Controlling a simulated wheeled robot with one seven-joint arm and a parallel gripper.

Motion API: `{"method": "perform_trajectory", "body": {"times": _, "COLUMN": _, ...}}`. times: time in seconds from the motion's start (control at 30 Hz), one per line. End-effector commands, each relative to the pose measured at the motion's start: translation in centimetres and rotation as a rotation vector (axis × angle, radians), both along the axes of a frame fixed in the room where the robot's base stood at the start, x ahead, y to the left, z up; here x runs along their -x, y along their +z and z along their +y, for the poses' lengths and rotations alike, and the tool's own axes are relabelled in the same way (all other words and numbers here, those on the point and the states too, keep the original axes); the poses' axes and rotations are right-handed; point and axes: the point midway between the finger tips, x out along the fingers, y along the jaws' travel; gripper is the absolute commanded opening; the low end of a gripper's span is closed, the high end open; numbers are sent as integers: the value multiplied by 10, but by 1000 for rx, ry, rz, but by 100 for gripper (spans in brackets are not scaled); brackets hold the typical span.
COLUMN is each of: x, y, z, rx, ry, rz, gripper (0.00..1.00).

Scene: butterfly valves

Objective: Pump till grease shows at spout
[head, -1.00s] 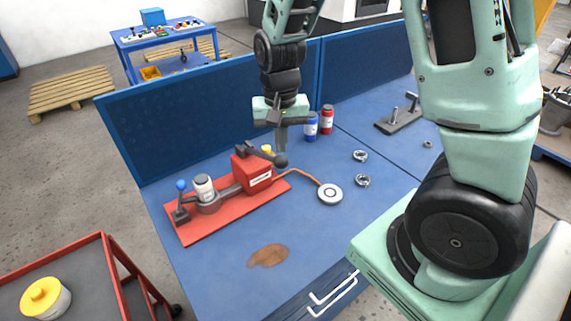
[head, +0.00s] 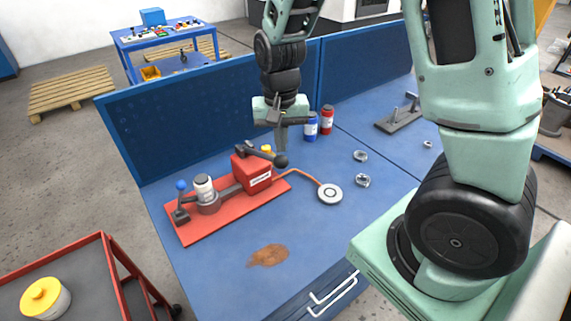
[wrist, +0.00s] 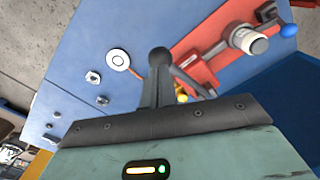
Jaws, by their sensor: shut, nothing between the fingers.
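The red grease pump (head: 252,172) stands on a red base plate (head: 232,211) on the blue bench. Its dark lever runs right and ends in a black ball knob (head: 281,161). The knob also shows in the wrist view (wrist: 159,56), just past my fingertips. My gripper (head: 281,148) is shut and empty, pointing down just above the knob; I cannot tell whether it touches. An orange hose (head: 303,176) runs from the pump to a round white disc (head: 330,193) with a grey centre. I see no clear grease on the disc.
A white canister (head: 203,187) and a blue-knobbed handle (head: 181,186) are on the plate's left. Blue and red bottles (head: 327,120) stand behind right of my gripper. Metal rings (head: 362,181) lie to the right. A brown stain (head: 268,255) marks the clear front area.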

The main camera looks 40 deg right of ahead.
Motion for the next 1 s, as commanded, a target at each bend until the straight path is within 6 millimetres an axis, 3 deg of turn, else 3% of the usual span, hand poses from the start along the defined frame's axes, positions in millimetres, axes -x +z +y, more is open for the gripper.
{"method": "perform_trajectory", "body": {"times": 0.63, "x": 0, "y": -29, "z": 0, "rx": 0, "ry": -1, "rz": 0, "gripper": 0}}
{"method": "perform_trajectory", "body": {"times": 1.0, "x": 0, "y": -31, "z": 0, "rx": 1, "ry": 0, "rz": -1, "gripper": 0}}
